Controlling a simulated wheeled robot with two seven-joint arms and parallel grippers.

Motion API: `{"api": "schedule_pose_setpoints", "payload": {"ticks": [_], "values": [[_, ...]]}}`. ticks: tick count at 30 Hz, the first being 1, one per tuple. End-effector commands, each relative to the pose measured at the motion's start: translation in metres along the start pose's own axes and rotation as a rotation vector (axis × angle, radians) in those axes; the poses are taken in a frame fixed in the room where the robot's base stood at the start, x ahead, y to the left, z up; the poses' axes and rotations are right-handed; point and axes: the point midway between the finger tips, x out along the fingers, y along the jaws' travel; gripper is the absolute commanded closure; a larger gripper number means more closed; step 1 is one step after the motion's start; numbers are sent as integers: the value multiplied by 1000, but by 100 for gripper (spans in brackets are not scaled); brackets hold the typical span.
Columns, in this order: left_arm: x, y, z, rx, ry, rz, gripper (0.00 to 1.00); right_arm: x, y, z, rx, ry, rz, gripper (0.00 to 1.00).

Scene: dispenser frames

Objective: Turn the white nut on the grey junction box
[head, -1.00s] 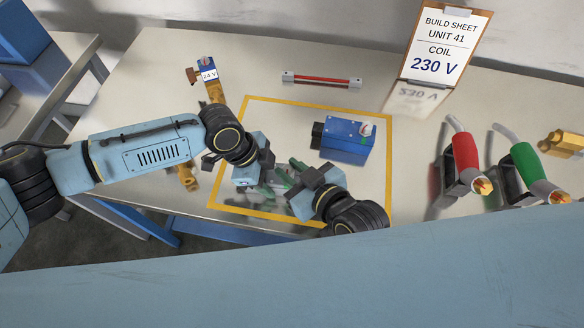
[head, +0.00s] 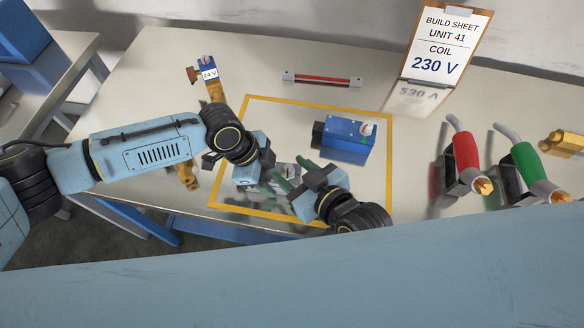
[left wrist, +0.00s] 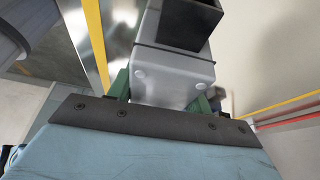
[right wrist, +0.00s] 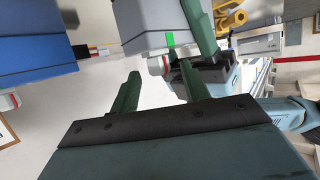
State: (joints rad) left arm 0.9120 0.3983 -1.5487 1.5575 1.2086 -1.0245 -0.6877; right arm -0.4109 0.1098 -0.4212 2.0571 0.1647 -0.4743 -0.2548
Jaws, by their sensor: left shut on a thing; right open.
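The grey junction box (head: 285,170) is held above the yellow-outlined area of the table. My left gripper (head: 266,183) is shut on it; in the left wrist view the box (left wrist: 172,78) sits between the green fingers, with a dark square part above it. In the right wrist view the box (right wrist: 155,22) shows a green mark and the white nut (right wrist: 157,66), which has a red mark, on its near end. My right gripper (right wrist: 160,72) is open, its fingertips close to the nut, one on either side in the picture. I cannot tell whether they touch it.
A blue box (head: 345,138) with a white knob stands inside the yellow outline (head: 390,170). A red-barred rail (head: 322,80) lies behind it. A brass valve tagged 24 V (head: 210,75) is at left. Red (head: 466,152) and green (head: 525,162) handled tools stand right. The build sheet (head: 440,50) reads COIL 230 V.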

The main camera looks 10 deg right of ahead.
Motion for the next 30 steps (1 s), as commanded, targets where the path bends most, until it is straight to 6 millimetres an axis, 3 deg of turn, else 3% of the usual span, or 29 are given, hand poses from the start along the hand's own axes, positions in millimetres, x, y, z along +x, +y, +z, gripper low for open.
{"api": "schedule_pose_setpoints", "payload": {"ticks": [9, 15, 21, 30], "values": [[0, 0, 0, 0, 0, 0, 79, -65, -1, 2, -1, -5, -2, 54], [0, 0, 0, 0, 0, 0, 79, -98, -1, 2, 0, -5, -2, 54], [0, 0, 0, 0, 0, 0, 79, -112, 0, 0, 1, -2, -1, 54], [0, 0, 0, 0, 0, 0, 79, -113, 0, 0, 0, -1, -1, 54]]}}
